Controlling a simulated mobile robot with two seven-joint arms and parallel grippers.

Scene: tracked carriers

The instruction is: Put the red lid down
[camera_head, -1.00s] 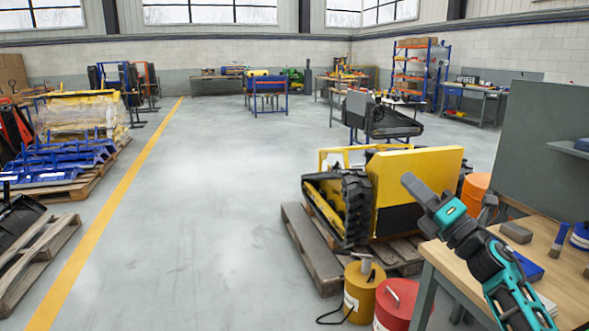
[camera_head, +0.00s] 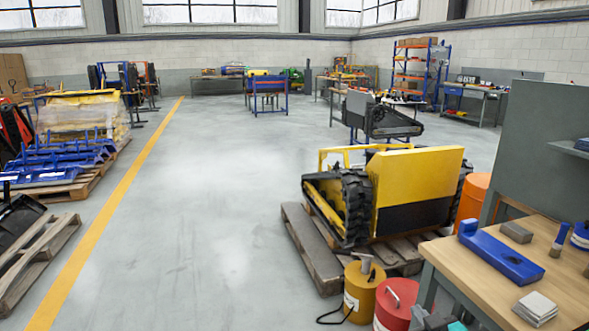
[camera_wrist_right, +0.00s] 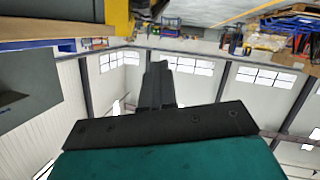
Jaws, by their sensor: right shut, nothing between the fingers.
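A red canister (camera_head: 394,304) with a red top and a grey loop handle stands on the floor by the near end of the wooden workbench. Its red top (camera_head: 402,291) appears to be the red lid and sits on it; I cannot tell whether the two are separate. My right gripper (camera_head: 424,316) shows only partly at the bottom edge of the head view, to the right of the canister's front. In the right wrist view its dark fingers (camera_wrist_right: 158,84) are together, with nothing between them. My left gripper is not in view.
A yellow canister (camera_head: 358,296) stands beside the red one. The workbench (camera_head: 480,272) holds a blue block (camera_head: 500,254) and a grey stack of plates (camera_head: 535,306). A yellow tracked carrier (camera_head: 419,190) stands on a pallet behind. The floor at the middle left is clear.

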